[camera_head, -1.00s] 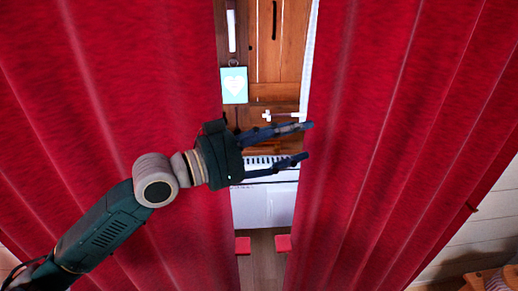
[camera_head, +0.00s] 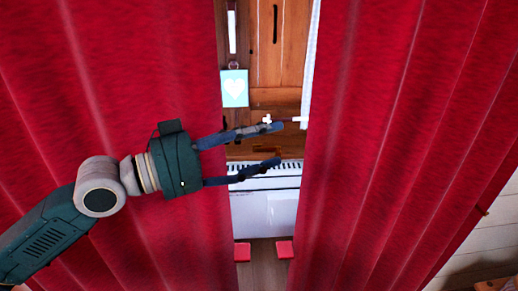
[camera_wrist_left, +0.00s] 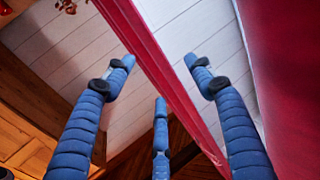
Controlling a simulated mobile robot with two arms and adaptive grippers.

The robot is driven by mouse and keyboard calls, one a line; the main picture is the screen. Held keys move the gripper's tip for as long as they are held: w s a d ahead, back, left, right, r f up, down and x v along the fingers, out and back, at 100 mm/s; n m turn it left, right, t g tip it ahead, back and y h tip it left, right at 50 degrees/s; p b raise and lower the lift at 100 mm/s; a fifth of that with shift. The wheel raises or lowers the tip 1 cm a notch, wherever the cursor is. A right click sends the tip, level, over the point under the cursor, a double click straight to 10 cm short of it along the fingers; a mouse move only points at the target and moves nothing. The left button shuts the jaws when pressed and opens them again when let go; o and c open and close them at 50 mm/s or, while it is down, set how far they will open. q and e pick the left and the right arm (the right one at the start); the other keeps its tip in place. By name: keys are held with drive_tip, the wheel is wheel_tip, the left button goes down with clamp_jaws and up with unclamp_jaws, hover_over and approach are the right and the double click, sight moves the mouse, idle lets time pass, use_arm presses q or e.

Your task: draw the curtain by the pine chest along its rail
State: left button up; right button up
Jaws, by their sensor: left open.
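Two red curtains hang in the head view, a left one (camera_head: 100,70) and a right one (camera_head: 400,120), with a narrow upright gap between them. My left gripper (camera_head: 278,145) is open and empty, its fingers pointing right across the gap. Its fingertips end short of the right curtain's edge in the picture; the depth between them is unclear. In the left wrist view the open fingers (camera_wrist_left: 160,75) spread around a slanting red strip (camera_wrist_left: 150,60), apparently a curtain edge; I cannot tell whether they touch it. The pine chest cannot be made out for sure.
A pale plank wall (camera_head: 495,225) lies right of the curtain. Wooden beams (camera_wrist_left: 30,110) show in the left wrist view.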

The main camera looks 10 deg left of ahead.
drive_tip(key=shift+a+f, duration=0.25)
drive_tip(key=shift+a, duration=0.15)
drive_tip(key=shift+c, duration=0.4)
drive_tip(key=shift+d, duration=0.1)
drive_tip(key=shift+w+r, duration=0.1)
drive_tip(key=shift+w, duration=0.05)
